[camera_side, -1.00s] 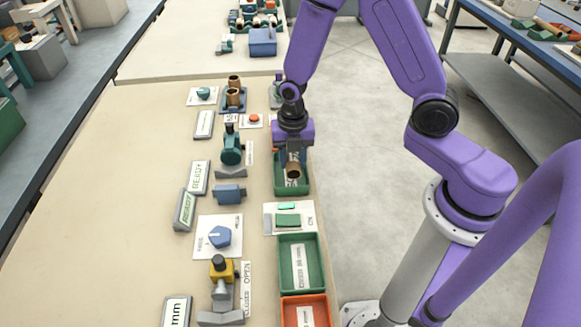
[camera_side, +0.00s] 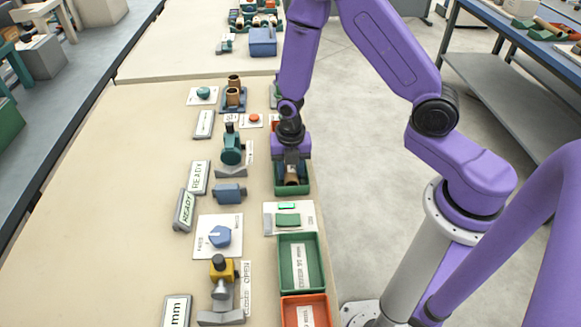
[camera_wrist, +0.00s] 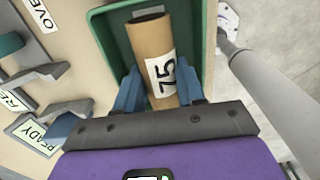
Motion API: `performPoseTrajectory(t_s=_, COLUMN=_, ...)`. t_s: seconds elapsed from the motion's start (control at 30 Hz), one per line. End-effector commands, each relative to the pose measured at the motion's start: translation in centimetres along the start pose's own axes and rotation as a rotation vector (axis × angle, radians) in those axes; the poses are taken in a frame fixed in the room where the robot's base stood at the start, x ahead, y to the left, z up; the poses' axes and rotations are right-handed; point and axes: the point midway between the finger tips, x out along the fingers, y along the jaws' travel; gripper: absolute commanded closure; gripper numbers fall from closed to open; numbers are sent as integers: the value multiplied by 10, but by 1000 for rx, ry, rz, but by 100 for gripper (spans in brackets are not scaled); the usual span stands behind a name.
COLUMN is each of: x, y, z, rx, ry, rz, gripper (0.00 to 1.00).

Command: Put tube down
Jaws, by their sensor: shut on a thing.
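A brown cardboard tube (camera_wrist: 150,38) with a white label reading 75 lies between the blue fingers of my gripper (camera_wrist: 158,92) in the wrist view. The fingers are shut on it. The tube is inside or just over a green tray (camera_wrist: 101,30); the wrist view does not settle whether it touches the tray floor. In the side view my gripper (camera_side: 292,176) points down into the green tray (camera_side: 294,192) at the table's right edge. The tube's end (camera_side: 292,181) shows there, low between the fingers; the rest is hidden by my gripper.
Another green tray (camera_side: 280,262) and an orange tray (camera_side: 285,312) stand nearer along the same edge. A card with a green button (camera_side: 288,220) lies between the trays. Left are a blue knob (camera_side: 219,236), a teal clamp (camera_side: 232,150) and a yellow clamp (camera_side: 222,270).

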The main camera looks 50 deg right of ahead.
Motion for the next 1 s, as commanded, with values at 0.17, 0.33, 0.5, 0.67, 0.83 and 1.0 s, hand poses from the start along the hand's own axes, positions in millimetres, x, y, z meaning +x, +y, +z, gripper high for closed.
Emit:
performPoseTrajectory(t_s=0.17, x=1, y=0, z=0, rx=0, ry=0, rz=0, gripper=51)
performPoseTrajectory(t_s=0.33, x=1, y=0, z=0, rx=0, ry=0, rz=0, gripper=51)
performPoseTrajectory(t_s=0.5, x=-5, y=0, z=0, rx=0, ry=0, rz=1, gripper=51)
performPoseTrajectory(t_s=0.67, x=-22, y=1, z=0, rx=0, ry=-2, rz=3, gripper=51)
performPoseTrajectory(t_s=0.83, x=-47, y=1, z=0, rx=0, ry=-2, rz=5, gripper=51)
performPoseTrajectory(t_s=1.0, x=-73, y=1, z=0, rx=-1, ry=-3, rz=6, gripper=51)
